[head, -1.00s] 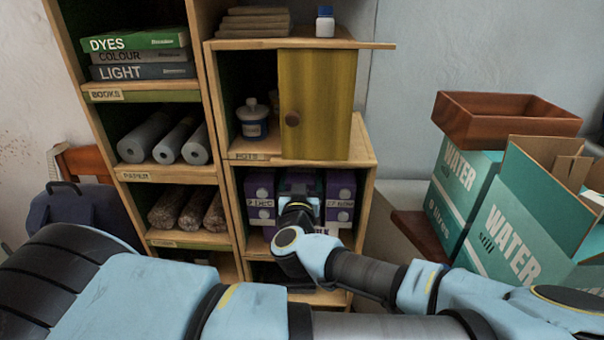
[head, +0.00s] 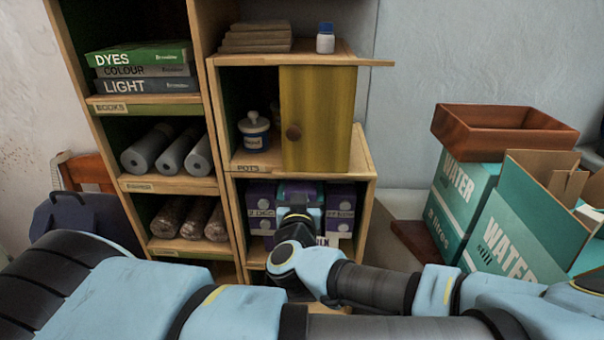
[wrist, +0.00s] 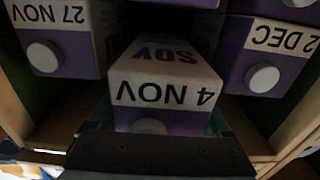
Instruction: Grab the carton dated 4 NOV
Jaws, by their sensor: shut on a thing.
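The carton dated 4 NOV (wrist: 165,85) is purple and white with a round cap, upside down in the wrist view. My gripper (wrist: 158,118) is shut on it, with a teal finger on each side. In the head view my gripper (head: 299,205) is at the cartons' shelf, and my wrist hides most of the held carton. The 2 DEC carton (wrist: 268,50) stands to its left in the head view (head: 262,205). The 27 NOV carton (wrist: 58,45) stands to its right in the head view (head: 341,205).
More cartons stand behind. The shelf has wooden side walls close to the outer cartons. Above are a pot (head: 254,130) and a yellow-green door (head: 318,115). Rolls and books fill the left bays. Water boxes (head: 465,205) and a brown tray (head: 505,130) stand at the right.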

